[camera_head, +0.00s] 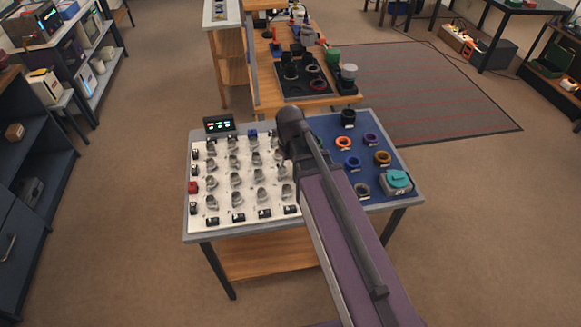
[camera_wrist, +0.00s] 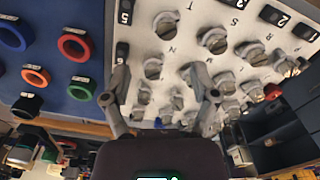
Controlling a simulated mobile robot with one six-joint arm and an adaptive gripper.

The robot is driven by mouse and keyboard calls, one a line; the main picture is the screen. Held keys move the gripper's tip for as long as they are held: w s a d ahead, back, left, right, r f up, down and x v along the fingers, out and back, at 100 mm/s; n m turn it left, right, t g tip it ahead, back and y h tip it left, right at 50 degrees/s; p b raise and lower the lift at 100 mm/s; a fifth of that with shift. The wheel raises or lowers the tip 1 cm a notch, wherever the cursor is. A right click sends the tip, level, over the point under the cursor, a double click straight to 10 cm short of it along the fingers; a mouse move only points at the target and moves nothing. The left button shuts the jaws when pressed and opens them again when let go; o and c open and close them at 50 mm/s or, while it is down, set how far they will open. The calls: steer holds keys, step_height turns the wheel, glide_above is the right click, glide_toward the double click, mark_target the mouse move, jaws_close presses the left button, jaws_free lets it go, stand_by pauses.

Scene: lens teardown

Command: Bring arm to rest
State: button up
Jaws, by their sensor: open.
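My arm (camera_head: 330,210) reaches from the bottom right over the table, its dark wrist end (camera_head: 291,122) above the line between the white panel and the blue mat. In the wrist view my gripper (camera_wrist: 159,97) has its two grey fingers spread wide with nothing held between them. The white panel (camera_wrist: 208,62) with rows of grey lens pieces lies beyond the fingers in that view. In the head view the gripper is mostly hidden by my arm.
The blue mat (camera_head: 375,178) carries colored rings, a dark cylinder (camera_head: 348,118) and a teal-topped device (camera_head: 397,180). A small display (camera_head: 218,125) stands at the table's back left. A wooden bench (camera_head: 285,97) with parts stands behind. Shelves (camera_head: 85,60) stand left; floor is clear between.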

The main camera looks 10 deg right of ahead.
steer(key=shift+s+d, duration=0.1)
steer(key=shift+s, duration=0.05)
steer(key=s+d+m, duration=0.3)
steer(key=s+d, duration=0.1)
steer(key=s, duration=0.2)
steer(key=shift+d+m, duration=0.35)
steer(key=shift+m, duration=0.05)
steer(key=shift+w, duration=0.1)
stand_by(2.0)
